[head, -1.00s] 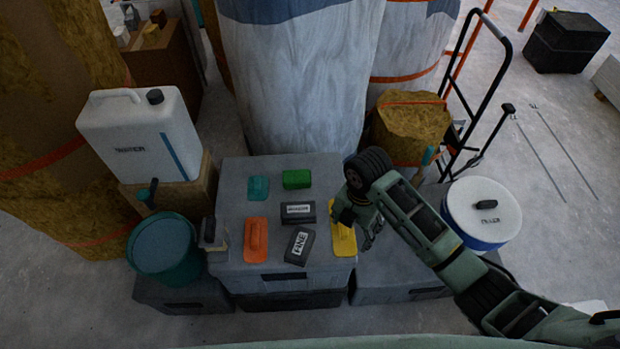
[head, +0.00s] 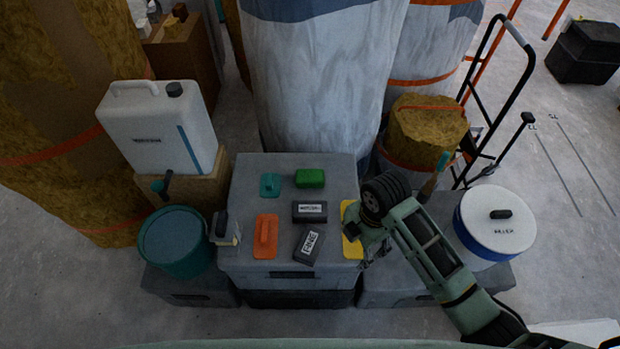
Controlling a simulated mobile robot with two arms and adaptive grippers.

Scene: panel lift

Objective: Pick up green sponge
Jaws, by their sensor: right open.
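The green sponge (head: 310,178) lies near the back edge of the grey box top (head: 340,174), right of a small teal float. My right gripper (head: 372,252) is open and empty. It is at the right edge of the box, over or beside the yellow float (head: 350,228), which it partly covers. It is to the right of the sponge and nearer to me, apart from it. My left gripper is not in the view.
Also on the box are a teal float (head: 270,185), an orange float (head: 265,238) and two dark labelled blocks (head: 309,211) (head: 307,244). A teal bucket (head: 172,242) stands left, a white-lidded tub (head: 497,215) right. A large wrapped column (head: 315,80) rises behind.

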